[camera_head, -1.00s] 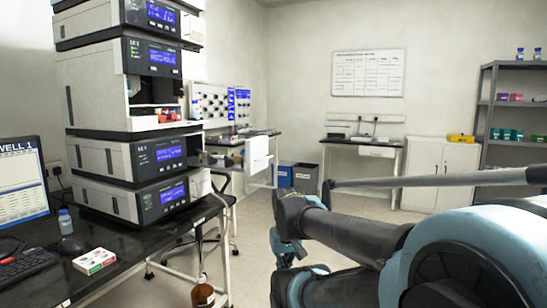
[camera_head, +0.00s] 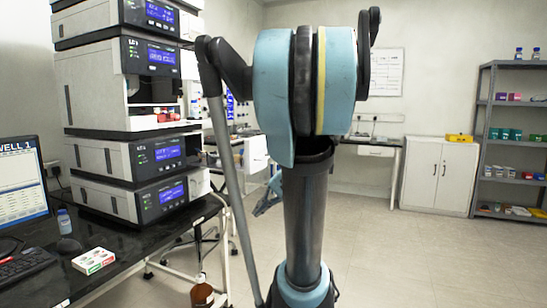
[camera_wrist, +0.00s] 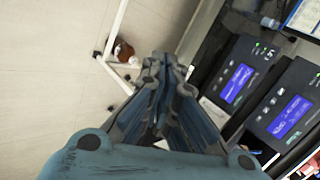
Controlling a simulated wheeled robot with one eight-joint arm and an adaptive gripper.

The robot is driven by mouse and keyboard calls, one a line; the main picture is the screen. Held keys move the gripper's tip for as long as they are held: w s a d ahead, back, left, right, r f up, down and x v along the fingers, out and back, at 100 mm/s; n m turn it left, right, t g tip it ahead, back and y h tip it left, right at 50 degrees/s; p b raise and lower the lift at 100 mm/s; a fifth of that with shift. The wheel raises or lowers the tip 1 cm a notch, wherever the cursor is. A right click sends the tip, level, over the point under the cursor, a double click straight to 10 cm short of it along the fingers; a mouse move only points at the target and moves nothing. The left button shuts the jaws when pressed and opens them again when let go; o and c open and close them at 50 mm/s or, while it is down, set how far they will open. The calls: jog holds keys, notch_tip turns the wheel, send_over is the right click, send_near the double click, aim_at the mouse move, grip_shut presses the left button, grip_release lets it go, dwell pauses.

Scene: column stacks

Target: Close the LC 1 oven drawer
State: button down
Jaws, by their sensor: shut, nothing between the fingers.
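The instrument stack (camera_head: 100,160) stands on the black bench at the left, built of several grey-white modules with dark fronts and blue screens. Its labels are too small to read surely. An open bay (camera_head: 155,100) in the middle shows red and white items inside. I cannot tell which part is the oven drawer or how far it stands out. My gripper (camera_wrist: 165,65) is shut and empty in the wrist view. Two module fronts (camera_wrist: 236,83) lie to its right there, apart from the fingertips. In the head view my arm covers the middle, and the gripper is not clear.
The black bench (camera_head: 130,250) carries a monitor (camera_head: 18,180), a keyboard, a small box (camera_head: 94,261) and a small bottle (camera_head: 64,221). A brown bottle (camera_head: 202,293) stands low by the bench's front. Open floor (camera_head: 420,260) lies to the right, before a white cabinet (camera_head: 440,175).

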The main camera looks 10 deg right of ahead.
jog(key=w+d+r+m+t+y, duration=0.1)
jog(key=w+d+r+t+y, duration=0.1)
jog(key=w+d+r, duration=0.3)
jog(key=w+d+r+m+t+y, duration=0.1)
jog(key=w+d+r+y, duration=0.15)
jog(key=w, duration=0.45)
jog(key=w+d+r+m+t+y, duration=0.1)
jog(key=w+d+r+t, duration=0.15)
jog(key=d, duration=0.45)
jog(key=w+d+r+t+y, duration=0.2)
jog(key=w+d+r, duration=0.15)
jog(key=d, duration=0.35)
jog(key=x, duration=1.3)
jog(key=shift+a+f, duration=0.25)
jog(key=shift+a, duration=0.05)
jog(key=shift+h, duration=0.25)
